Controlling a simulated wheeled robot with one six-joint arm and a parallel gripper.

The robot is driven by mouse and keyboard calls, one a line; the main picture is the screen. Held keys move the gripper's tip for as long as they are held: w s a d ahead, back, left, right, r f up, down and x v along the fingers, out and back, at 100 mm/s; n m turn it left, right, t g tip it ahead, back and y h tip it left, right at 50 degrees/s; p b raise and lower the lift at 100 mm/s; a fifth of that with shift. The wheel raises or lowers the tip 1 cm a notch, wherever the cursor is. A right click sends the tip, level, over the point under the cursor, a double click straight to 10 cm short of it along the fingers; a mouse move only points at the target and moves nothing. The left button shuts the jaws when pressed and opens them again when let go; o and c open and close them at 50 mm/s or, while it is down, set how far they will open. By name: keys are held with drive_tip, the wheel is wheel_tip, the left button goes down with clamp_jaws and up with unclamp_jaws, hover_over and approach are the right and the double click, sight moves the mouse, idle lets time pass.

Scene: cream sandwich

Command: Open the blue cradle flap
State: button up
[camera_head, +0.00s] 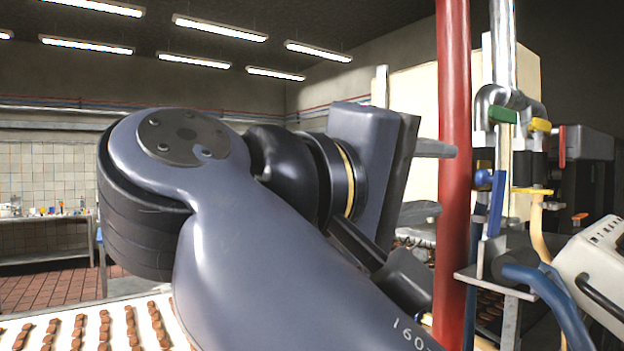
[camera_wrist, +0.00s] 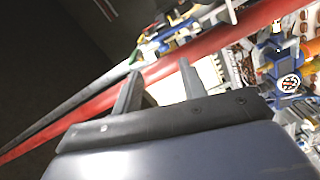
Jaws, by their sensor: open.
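A blue upright piece (camera_head: 494,204) with a round blue knob sits on the pipe stand at the right in the head view. It looks like the blue cradle flap, but I cannot tell whether it is open or shut. My gripper (camera_head: 446,180) is left of it, with the red post between them in the picture. In the wrist view my gripper (camera_wrist: 160,70) shows two spread fingers with nothing held between them. The red post crosses behind the fingertips there. The flap cannot be picked out surely in the wrist view.
A thick red post (camera_head: 453,120) stands just beyond my fingertips. Pipes with green (camera_head: 502,114) and yellow (camera_head: 540,125) fittings rise at the right, above a metal bracket and a blue hose (camera_head: 545,290). A white machine (camera_head: 598,262) stands far right. Rows of chocolate pieces lie on a white belt at lower left.

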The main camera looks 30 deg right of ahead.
sight(488, 177)
idle(0.3)
drive_tip(key=shift+w+d+p, duration=0.2)
drive_tip(key=shift+d+p, duration=0.2)
drive_tip(key=shift+d, duration=1.7)
drive_tip(key=shift+w+d+p, duration=0.15)
drive_tip(key=shift+d+p, duration=0.2)
drive_tip(key=shift+d, duration=1.75)
drive_tip(key=shift+a, duration=0.15)
